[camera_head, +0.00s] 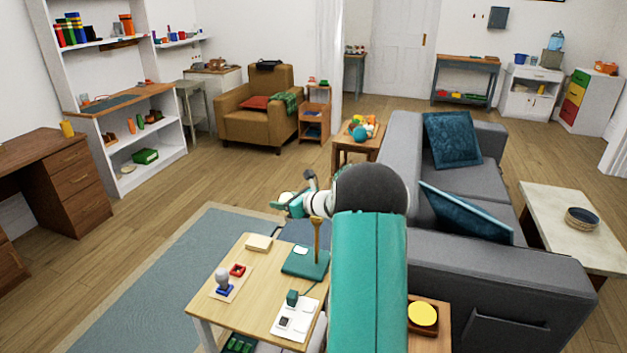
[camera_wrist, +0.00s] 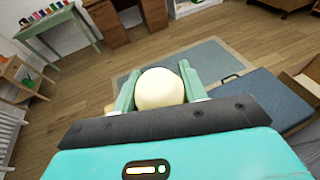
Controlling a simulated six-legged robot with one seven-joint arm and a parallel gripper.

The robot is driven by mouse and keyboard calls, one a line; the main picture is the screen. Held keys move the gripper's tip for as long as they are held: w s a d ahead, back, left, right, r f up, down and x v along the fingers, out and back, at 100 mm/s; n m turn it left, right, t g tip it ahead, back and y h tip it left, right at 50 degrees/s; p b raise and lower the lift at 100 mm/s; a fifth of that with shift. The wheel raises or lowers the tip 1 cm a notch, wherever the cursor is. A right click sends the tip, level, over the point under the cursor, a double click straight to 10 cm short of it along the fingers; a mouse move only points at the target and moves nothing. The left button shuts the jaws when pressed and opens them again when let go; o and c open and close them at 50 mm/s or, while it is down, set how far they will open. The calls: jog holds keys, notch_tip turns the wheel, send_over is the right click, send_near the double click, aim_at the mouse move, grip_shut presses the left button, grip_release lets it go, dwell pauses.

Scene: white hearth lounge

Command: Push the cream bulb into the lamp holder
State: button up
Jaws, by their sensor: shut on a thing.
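My gripper (camera_head: 284,204) is raised beyond the far edge of the small wooden table (camera_head: 257,251). In the wrist view, its two green fingers are shut on the round cream bulb (camera_wrist: 160,89), one on each side. The bulb is hard to make out in the head view. On the table stands a teal base (camera_head: 304,263) with an upright ochre post (camera_head: 317,236). I cannot tell for sure which part is the lamp holder. The bulb is apart from everything on the table.
The table also bears a grey knob on a blue base (camera_head: 222,280), a red square frame (camera_head: 238,270), a cream block (camera_head: 258,243) and a white plate with a green block (camera_head: 292,298). A grey sofa (camera_head: 480,260) stands right. The blue-grey rug (camera_head: 150,290) is clear.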

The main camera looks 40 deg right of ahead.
jog(key=s+d+r, duration=0.1)
jog(key=d+r, duration=0.1)
jog(key=d, duration=0.3)
jog(key=s+d+r+m+h, duration=0.1)
jog(key=d+r, duration=0.1)
jog(key=d, duration=0.3)
jog(key=shift+s+r+h, duration=0.3)
jog(key=shift+s, duration=0.1)
jog(key=shift+f, duration=0.1)
jog(key=shift+f, duration=2.5)
jog(key=shift+f, duration=1.15)
jog(key=o, duration=1)
jog(key=shift+o, duration=0.2)
jog(key=shift+s, duration=0.15)
